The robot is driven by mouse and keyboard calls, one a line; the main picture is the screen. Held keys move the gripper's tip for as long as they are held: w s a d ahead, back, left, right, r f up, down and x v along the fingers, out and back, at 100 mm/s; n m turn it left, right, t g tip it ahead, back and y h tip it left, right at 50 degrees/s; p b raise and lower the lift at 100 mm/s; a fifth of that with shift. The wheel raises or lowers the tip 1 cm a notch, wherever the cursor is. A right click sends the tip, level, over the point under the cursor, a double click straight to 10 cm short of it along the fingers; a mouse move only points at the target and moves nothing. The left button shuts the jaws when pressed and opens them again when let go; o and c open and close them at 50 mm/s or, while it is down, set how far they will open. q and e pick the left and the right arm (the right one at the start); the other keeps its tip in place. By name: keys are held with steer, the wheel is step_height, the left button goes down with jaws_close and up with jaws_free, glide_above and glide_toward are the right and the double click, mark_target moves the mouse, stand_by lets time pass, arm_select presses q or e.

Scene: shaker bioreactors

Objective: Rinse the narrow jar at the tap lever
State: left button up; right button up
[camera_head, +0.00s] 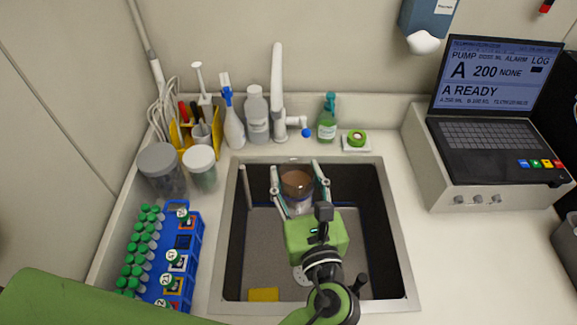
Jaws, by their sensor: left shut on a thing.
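My left gripper (297,192) reaches over the sink and is shut on a clear jar with a brownish top or contents (297,183). The jar is between the fingers, above the sink basin near its back wall. Its lower part is partly hidden by my gripper. The white tap (277,80) stands behind the sink, with a blue-tipped tap lever (305,132) on its right side. The held jar is in front of the tap, apart from the lever. My right gripper does not show.
Bottles (256,115) and a green soap bottle (327,125) line the back. A yellow sponge (263,294) lies in the basin. A laptop-like console (480,165) stands right.

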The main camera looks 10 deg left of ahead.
mark_target(291, 166)
arm_select(q)
steer(key=shift+w+f+b, duration=0.1)
steer(key=shift+w+b, duration=0.35)
steer(key=shift+w+a+f, duration=0.1)
steer(key=shift+w+a, duration=0.1)
steer(key=shift+w, duration=0.15)
steer(key=x, duration=0.1)
steer(key=b+x, duration=0.1)
steer(key=x, duration=0.1)
steer(key=shift+s+a+f, duration=0.2)
steer(key=shift+b+x, duration=0.75)
steer(key=shift+x, duration=0.4)
steer(key=a+f+x, duration=0.1)
steer(key=x, duration=0.5)
steer(key=shift+p, duration=0.35)
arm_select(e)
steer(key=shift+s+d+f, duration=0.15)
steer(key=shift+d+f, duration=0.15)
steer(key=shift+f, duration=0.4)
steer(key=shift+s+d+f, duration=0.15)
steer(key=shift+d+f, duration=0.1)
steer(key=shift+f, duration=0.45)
arm_select(q)
steer(key=shift+w+a+f, duration=0.1)
steer(key=shift+a, duration=0.05)
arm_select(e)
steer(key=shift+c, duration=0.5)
